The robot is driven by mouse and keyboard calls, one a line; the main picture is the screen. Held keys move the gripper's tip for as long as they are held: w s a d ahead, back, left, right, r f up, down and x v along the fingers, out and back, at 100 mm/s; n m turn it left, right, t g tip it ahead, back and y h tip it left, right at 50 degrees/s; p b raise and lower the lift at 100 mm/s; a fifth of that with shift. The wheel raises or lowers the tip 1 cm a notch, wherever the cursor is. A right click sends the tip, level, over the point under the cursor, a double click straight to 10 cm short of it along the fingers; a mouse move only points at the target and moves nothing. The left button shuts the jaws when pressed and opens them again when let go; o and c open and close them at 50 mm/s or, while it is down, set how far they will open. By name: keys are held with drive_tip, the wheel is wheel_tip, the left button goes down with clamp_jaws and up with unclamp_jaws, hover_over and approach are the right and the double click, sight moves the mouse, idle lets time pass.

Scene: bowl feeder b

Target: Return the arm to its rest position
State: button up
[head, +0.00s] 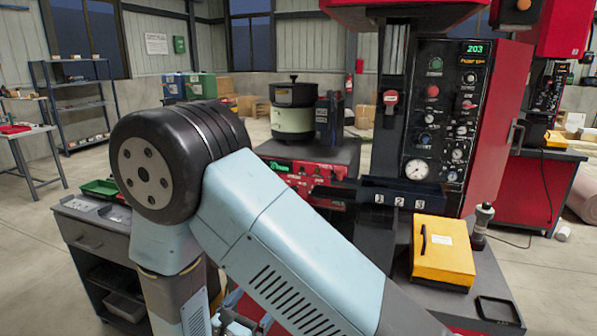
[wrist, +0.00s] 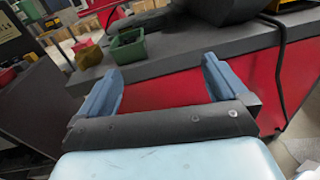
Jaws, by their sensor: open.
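My gripper (wrist: 158,85) shows in the wrist view with its two blue fingers spread wide apart. It is open and nothing is between the fingers. Behind the fingers are a red panel and a dark grey bench edge. In the head view my light blue arm crosses the middle of the picture, with its black round joint at the left.
A red machine with a control panel (head: 439,120) stands at the right. A yellow case (head: 443,262) lies on the dark bench before it. A bowl feeder (head: 293,108) stands behind my arm. A green bin (wrist: 127,48) sits on the bench in the wrist view. Open floor lies at the left.

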drive_tip(key=d+r+m+g+h, duration=0.1)
drive_tip(key=d+r+m+g, duration=0.65)
drive_tip(key=d, duration=0.45)
drive_tip(key=d+r+m+g+h, duration=0.2)
drive_tip(key=d+r+m+g, duration=0.4)
drive_tip(key=d+r+m, duration=0.45)
drive_tip(key=s+d+r+m+t+y, duration=0.3)
drive_tip(key=s+d+r+m+y, duration=0.7)
drive_tip(key=s+d+r+m, duration=0.1)
drive_tip(key=shift+s+d+r+m, duration=0.35)
drive_tip(key=shift+s+r+m, duration=0.1)
drive_tip(key=shift+r+m, duration=0.15)
